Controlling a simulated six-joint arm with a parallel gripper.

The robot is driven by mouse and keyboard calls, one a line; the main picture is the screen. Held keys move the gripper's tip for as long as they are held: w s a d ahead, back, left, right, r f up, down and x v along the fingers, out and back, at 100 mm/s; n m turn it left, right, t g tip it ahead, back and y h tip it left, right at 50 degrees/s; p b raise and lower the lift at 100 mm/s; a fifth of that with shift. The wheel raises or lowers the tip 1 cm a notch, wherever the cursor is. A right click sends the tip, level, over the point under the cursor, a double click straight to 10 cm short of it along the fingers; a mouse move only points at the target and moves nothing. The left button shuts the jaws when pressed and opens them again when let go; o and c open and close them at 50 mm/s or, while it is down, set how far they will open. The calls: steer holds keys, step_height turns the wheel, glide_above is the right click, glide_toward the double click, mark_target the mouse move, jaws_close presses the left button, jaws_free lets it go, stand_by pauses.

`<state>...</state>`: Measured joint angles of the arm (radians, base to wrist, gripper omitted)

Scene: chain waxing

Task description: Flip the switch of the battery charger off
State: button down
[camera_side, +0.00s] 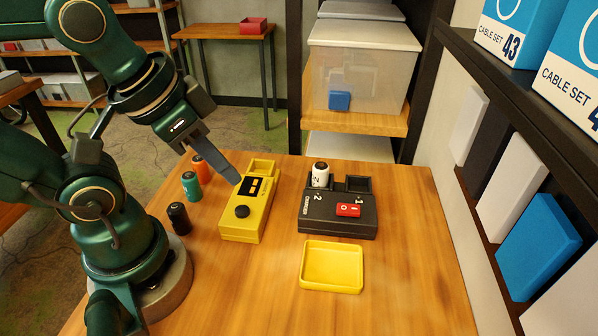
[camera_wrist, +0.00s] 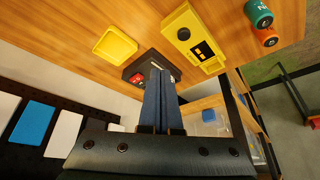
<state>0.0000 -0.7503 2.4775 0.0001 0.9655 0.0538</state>
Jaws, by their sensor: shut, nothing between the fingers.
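The black battery charger (camera_side: 322,222) sits on the wooden table, and its body also shows in the wrist view (camera_wrist: 151,58). Its red rocker switch (camera_side: 348,210) is on the front right of its top, with white marks; which side is pressed down I cannot tell. The switch shows left of my fingers in the wrist view (camera_wrist: 137,78). A white battery (camera_side: 320,175) stands in slot 2; slot 1 looks empty. My gripper (camera_side: 236,181) is shut and empty, apart from the charger, left of it in the side view near the yellow device. In the wrist view my fingers (camera_wrist: 162,68) hide part of the charger.
A yellow device (camera_side: 240,227) with a black knob stands left of the charger. A yellow tray (camera_side: 331,268) lies in front. Orange (camera_side: 200,168), teal (camera_side: 191,186) and black (camera_side: 179,218) batteries stand at the left. The table's front right is clear. Shelves (camera_side: 497,215) line the right.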

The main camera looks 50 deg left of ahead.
steer(key=w+d+r+m+g, duration=0.2)
steer(key=w+r+m, duration=0.4)
steer(key=w+r, duration=0.55)
steer(key=m+g, duration=0.2)
steer(key=g, duration=0.1)
glide_above(357, 209)
step_height(357, 209, down, 8)
steer(key=shift+f, duration=0.1)
step_height(357, 209, down, 14)
steer(key=shift+r, duration=0.25)
stand_by(1.0)
